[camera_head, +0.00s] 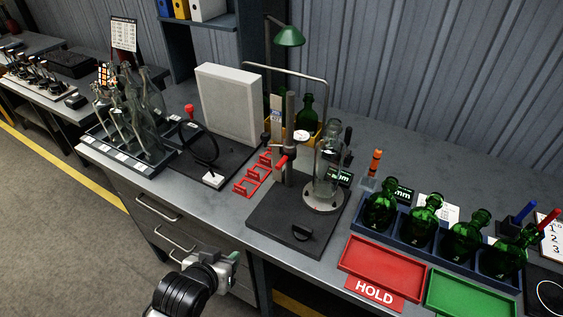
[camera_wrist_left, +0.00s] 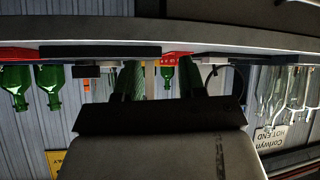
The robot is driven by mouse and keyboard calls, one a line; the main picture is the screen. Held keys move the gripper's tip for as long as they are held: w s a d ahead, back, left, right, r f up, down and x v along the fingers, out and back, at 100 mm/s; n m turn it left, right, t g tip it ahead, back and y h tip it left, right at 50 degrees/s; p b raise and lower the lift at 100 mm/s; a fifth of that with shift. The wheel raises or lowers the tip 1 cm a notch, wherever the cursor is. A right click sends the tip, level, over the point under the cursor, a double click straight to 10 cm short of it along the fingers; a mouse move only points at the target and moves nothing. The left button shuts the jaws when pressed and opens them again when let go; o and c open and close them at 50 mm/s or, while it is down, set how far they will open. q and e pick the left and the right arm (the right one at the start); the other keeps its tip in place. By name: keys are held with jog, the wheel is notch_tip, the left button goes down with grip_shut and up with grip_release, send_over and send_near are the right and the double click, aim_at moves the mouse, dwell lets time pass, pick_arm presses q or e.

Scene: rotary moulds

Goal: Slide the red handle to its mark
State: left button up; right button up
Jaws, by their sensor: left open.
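A small red handle (camera_head: 283,161) sticks out from the clamp on the upright post (camera_head: 290,135) of a dark-based stand (camera_head: 290,226). A second red knob (camera_head: 189,110) tops a lever beside the black ring at the grey panel. I cannot make out a mark for either. My left gripper (camera_head: 230,262) is in front of the bench's front edge, below and left of the stand, apart from both red parts. In the left wrist view, which is upside down, its two dark fingers (camera_wrist_left: 160,75) are spread with no object held between them. My right gripper is not in view.
A clear glass vessel (camera_head: 328,172) stands on the stand's round plate. Red brackets (camera_head: 253,176) lie left of it. Green bottles (camera_head: 424,216) in a rack and red (camera_head: 382,262) and green (camera_head: 470,298) trays are to the right. Clear bottles (camera_head: 130,115) stand at left.

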aim_at(281, 161)
pick_arm(q)
jog(key=w+d+r+t+h, duration=0.1)
jog(key=w+d+r+t, duration=0.1)
jog(key=w, duration=0.5)
jog(key=w+d+r+t+h+p, duration=0.1)
jog(key=w+d+r+t+h, duration=0.1)
jog(key=w+d+r, duration=0.2)
jog(key=w+d+r+m+t+h+p, duration=0.1)
jog(key=w+d+r+t+h, duration=0.1)
jog(key=w+d, duration=0.4)
jog(key=shift+w+r, duration=0.25)
jog(key=shift+w, duration=0.45)
jog(key=shift+w+r, duration=0.2)
jog(key=shift+w, duration=0.45)
jog(key=shift+w+r, duration=0.25)
jog(key=shift+w, duration=0.45)
grip_shut()
